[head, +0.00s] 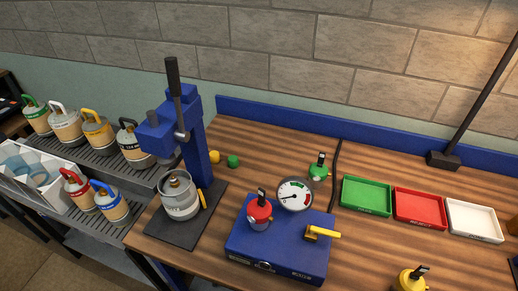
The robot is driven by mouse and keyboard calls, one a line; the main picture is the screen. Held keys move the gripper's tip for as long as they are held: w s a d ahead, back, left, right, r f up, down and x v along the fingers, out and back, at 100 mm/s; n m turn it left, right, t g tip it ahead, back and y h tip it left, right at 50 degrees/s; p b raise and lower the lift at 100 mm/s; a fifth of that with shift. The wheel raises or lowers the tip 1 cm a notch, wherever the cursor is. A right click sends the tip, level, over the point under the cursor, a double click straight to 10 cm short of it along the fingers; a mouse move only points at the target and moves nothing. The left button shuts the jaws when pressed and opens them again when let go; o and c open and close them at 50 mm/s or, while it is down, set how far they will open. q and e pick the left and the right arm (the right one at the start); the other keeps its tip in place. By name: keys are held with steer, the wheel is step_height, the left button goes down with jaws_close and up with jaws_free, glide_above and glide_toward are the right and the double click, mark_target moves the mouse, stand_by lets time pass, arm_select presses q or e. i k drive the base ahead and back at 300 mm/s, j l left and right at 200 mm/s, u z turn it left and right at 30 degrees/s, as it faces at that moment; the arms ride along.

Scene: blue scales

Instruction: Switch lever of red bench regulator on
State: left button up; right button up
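The red bench regulator (260,214) stands on the left part of a blue box (276,249) on the wooden bench. Its small black lever (261,195) sticks up from the top. It is too small to read any marking on the lever. A round white gauge (295,194) stands beside the regulator at the back of the box, and a yellow handle (323,233) lies on the box's right side. Neither of my grippers shows in the head view.
A blue press (199,137) with a metal canister (179,197) stands left. A green regulator (318,172) is behind the box, a yellow one (410,281) at front right. Green (366,196), red (420,208) and white (473,220) trays sit right. Several canisters fill the left rack.

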mark_target(261, 193)
steer(key=k+l, duration=0.1)
steer(key=l, duration=0.3)
steer(key=k+l, duration=0.1)
steer(key=l, duration=0.3)
steer(key=k+l, duration=0.1)
steer(key=l, duration=0.3)
steer(key=k+l, duration=0.1)
steer(key=l, duration=0.25)
steer(key=k+l, duration=0.1)
steer(key=l, duration=0.3)
